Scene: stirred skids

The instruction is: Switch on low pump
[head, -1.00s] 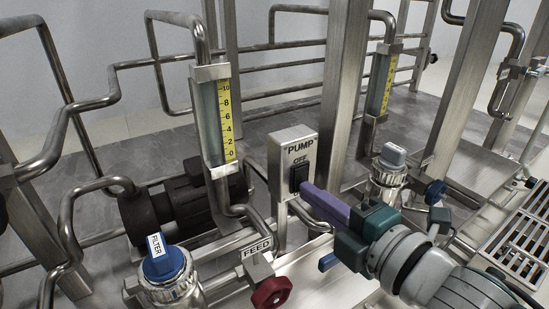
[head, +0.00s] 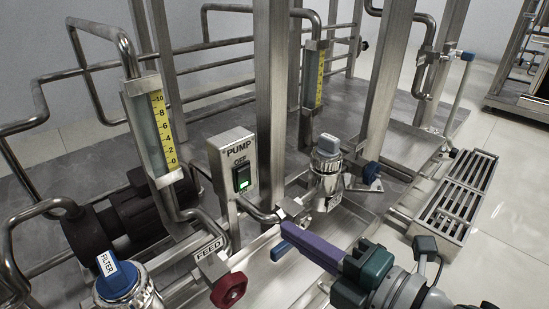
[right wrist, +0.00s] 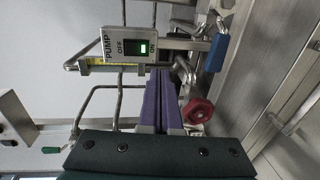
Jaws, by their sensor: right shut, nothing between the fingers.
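The pump box (head: 236,170), labelled PUMP, stands on a post at the middle of the head view. Its black rocker switch (head: 241,178) has OFF above it and a green light lit at its lower end. The switch (right wrist: 136,47) also shows in the right wrist view, sideways, with the green light at the ON end. My right gripper (head: 283,219) has purple fingers and is shut and empty. It is below and to the right of the box, apart from the switch. My left gripper is not in view.
A red FEED knob (head: 229,290) sits just below the pump box. A blue FILTER knob (head: 117,277) is at lower left. A capped valve (head: 327,170), steel posts and two yellow-scaled gauges (head: 161,130) crowd the area. A floor grate (head: 457,197) lies at right.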

